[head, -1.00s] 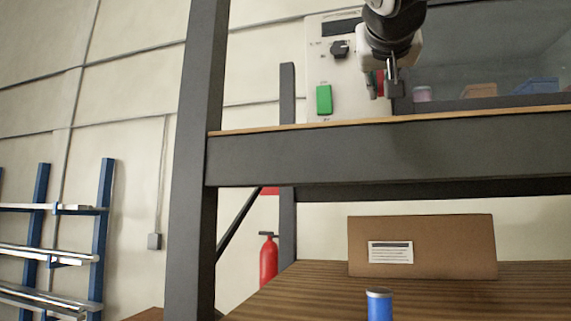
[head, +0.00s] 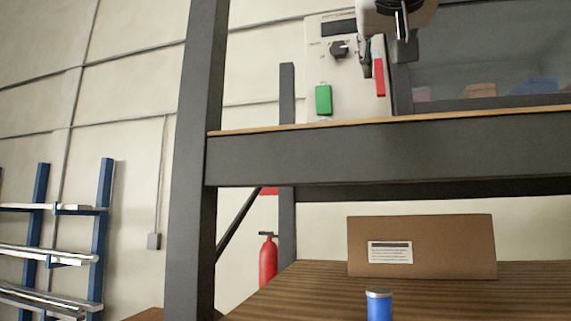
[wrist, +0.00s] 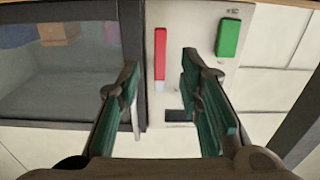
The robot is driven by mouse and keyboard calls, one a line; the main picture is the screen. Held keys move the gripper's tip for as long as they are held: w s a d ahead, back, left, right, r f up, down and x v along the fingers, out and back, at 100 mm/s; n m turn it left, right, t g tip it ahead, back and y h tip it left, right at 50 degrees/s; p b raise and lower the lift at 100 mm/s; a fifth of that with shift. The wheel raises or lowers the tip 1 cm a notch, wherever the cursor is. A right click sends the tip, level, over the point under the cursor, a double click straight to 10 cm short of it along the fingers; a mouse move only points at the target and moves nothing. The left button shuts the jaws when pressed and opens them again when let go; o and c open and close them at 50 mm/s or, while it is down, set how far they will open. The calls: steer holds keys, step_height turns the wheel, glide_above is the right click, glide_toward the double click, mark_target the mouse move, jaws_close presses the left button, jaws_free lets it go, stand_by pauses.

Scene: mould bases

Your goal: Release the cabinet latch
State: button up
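The red bar, which looks like the latch, is upright on the pale control panel beside the cabinet's dark door frame. It shows in the head view (head: 380,77) and the wrist view (wrist: 160,53). The cabinet (head: 470,60) has a glass front; its frame (wrist: 132,40) is left of the bar in the wrist view. My gripper (head: 385,58) is open in front of the panel, near the bar's upper end in the head view. In the wrist view my gripper (wrist: 160,76) has a finger on either side of the bar's line, with a gap between. Contact cannot be told.
A green button (head: 323,100) and a dark knob (head: 339,48) are on the panel. The panel and cabinet stand on a shelf with a dark front beam (head: 390,155). Below are a cardboard box (head: 460,245) and a blue cylinder (head: 379,305). A dark post (head: 195,160) rises at the left.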

steer(key=shift+v, duration=1.7)
steer(key=d+f+n+g+y+p, duration=0.1)
steer(key=d+f+g, duration=0.15)
steer(key=f, duration=1.15)
steer(key=d+f+n+g+y+p, duration=0.15)
steer(key=f+g, duration=0.25)
steer(key=f, duration=1.1)
steer(key=s+f+g+y, duration=0.1)
steer(key=s+f, duration=0.3)
steer(key=f, duration=0.4)
steer(key=s+f+g+y, duration=0.1)
steer(key=s+f+g, duration=0.2)
steer(key=s+f, duration=0.2)
steer(key=s+f+g+y, duration=0.1)
steer(key=s+f, duration=0.3)
steer(key=f, duration=0.7)
steer(key=shift+s+a+n+g, duration=0.25)
steer(key=shift+a+n+g, duration=0.2)
steer(key=shift+g, duration=0.3)
steer(key=shift+f, duration=0.1)
